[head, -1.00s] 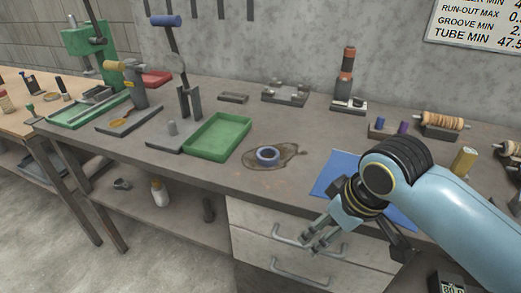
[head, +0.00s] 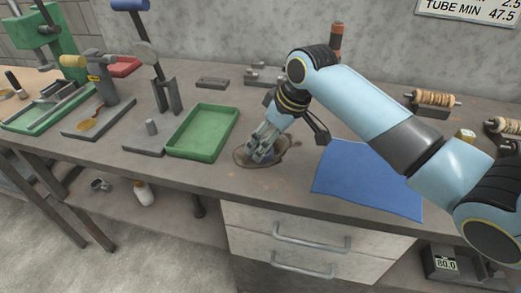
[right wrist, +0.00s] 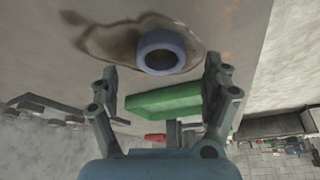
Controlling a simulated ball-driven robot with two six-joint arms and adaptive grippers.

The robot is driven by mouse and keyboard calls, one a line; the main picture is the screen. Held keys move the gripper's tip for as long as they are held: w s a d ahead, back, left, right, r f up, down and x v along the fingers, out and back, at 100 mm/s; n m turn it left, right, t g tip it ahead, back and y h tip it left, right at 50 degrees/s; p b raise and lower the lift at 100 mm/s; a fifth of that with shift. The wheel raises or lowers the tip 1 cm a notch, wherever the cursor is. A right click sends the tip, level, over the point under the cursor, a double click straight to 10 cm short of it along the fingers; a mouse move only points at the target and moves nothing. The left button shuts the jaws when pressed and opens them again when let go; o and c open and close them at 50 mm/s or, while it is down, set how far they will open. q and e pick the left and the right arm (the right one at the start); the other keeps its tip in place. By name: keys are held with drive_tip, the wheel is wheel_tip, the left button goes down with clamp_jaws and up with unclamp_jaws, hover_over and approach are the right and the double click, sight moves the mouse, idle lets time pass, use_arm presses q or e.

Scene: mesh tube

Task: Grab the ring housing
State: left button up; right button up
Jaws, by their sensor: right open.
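The ring housing (right wrist: 163,51) is a short blue-grey ring lying on a brown stain on the workbench. In the right wrist view it sits ahead of and between the open fingers of my right gripper (right wrist: 162,82), with no visible contact. In the head view my right gripper (head: 262,152) is over the stain and hides most of the ring. The gripper is empty. My left gripper is not in view.
A green tray (head: 203,132) stands just left of the stain. A blue mat (head: 370,182) lies to the right. The bench's front edge is close, above drawers (head: 310,245).

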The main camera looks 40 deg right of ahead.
drive_tip(key=x, duration=0.3)
drive_tip(key=shift+w+a+f, duration=0.2)
drive_tip(key=c, duration=1.4)
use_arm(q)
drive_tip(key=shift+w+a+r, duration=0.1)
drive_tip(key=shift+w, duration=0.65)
use_arm(e)
drive_tip(key=shift+c, duration=0.7)
drive_tip(key=shift+r, duration=0.1)
